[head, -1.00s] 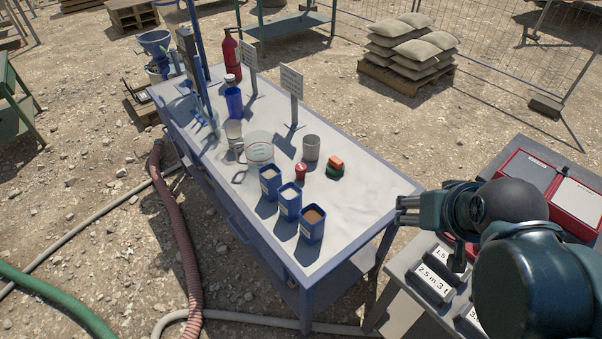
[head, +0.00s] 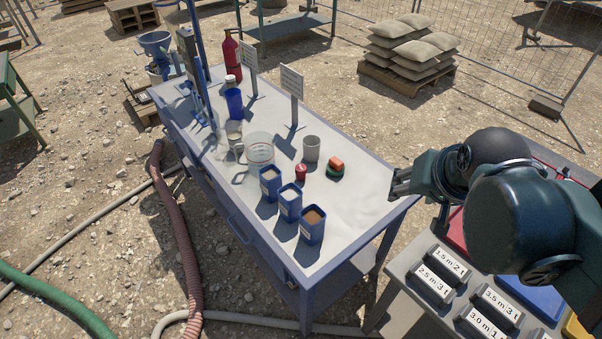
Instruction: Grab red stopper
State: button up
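The red stopper (head: 301,173) is a small red piece standing on the pale tabletop (head: 350,215). It is just in front of a grey cup (head: 311,149) and left of an orange and green block (head: 336,164). My gripper (head: 394,186) is at the table's right edge, pointing left towards the stopper and well apart from it. Nothing shows between its dark fingers, but they are too small here to tell whether they are open or shut.
Three blue containers (head: 312,226) with differing contents stand in front of the stopper. A clear bowl (head: 260,149) is to its left. A sign on a post (head: 291,84) stands behind. The tabletop between stopper and gripper is mostly clear, apart from the orange and green block.

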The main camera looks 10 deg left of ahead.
jog(key=w+a+m+g, duration=0.2)
jog(key=w+a+m, duration=0.25)
jog(key=w, duration=0.65)
jog(key=m+g, duration=0.4)
jog(key=m, duration=0.8)
send_over(301, 167)
jog(key=f, duration=2.4)
jog(key=shift+s+d, duration=0.15)
jog(key=shift+d, duration=0.25)
jog(key=shift+a+f+m, duration=0.25)
jog(key=shift+a+f, duration=0.05)
jog(key=shift+f, duration=0.3)
jog(key=shift+f, duration=1.3)
jog(key=shift+f, duration=0.1)
